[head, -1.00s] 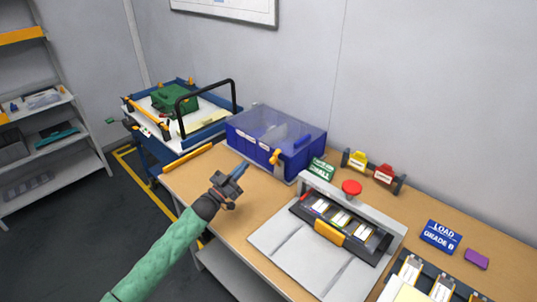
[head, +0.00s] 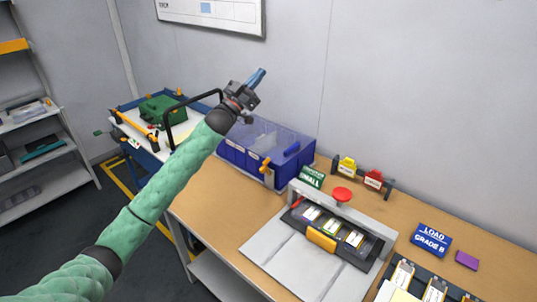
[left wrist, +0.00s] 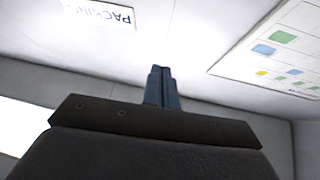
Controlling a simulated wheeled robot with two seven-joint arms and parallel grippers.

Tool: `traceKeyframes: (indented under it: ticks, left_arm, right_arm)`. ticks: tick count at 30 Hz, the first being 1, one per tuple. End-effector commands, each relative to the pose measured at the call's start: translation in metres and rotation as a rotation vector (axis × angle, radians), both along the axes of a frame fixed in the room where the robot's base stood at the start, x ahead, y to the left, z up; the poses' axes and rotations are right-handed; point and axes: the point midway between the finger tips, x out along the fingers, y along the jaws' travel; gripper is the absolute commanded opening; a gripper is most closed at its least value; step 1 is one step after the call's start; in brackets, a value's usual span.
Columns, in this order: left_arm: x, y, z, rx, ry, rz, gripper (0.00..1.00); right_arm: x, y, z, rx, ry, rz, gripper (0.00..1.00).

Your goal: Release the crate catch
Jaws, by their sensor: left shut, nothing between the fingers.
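The blue crate (head: 233,161) with a clear lid stands at the back left of the workbench. Its orange catch (head: 265,164) sits on the front face, towards the right; whether it is latched is too small to tell. My left gripper (head: 258,76) is raised in the air, above the crate in the head picture, with its blue fingers shut and empty. The shut fingers also show in the left wrist view (left wrist: 161,86), against the wall. My arm hides part of the crate's left side. My right gripper is not in view.
A grey press fixture with a red knob (head: 342,194) stands right of the crate on the bench (head: 208,218). A blue cart with a black handle (head: 168,126) is at left. The bench front of the crate is clear.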

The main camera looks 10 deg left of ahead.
Motion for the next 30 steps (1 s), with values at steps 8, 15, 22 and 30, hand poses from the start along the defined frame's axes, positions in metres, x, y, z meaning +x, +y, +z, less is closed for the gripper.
traceKeyframes:
  ticks: [8,15,22,30]
  left_arm:
    - [0.052,-0.019,0.021,0.01,0.262,0.069,0.0]
    - [0.078,-0.031,-0.035,0.1,0.572,0.132,0.0]
    - [0.074,-0.036,-0.118,0.248,0.882,0.161,0.0]
    - [0.045,-0.031,-0.188,0.47,1.186,0.15,0.0]
  right_arm:
    - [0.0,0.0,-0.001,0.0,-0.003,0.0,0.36]
    - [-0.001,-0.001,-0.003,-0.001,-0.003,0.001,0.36]
    - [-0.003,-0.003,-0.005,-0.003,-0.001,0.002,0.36]
    - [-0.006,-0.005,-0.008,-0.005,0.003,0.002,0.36]
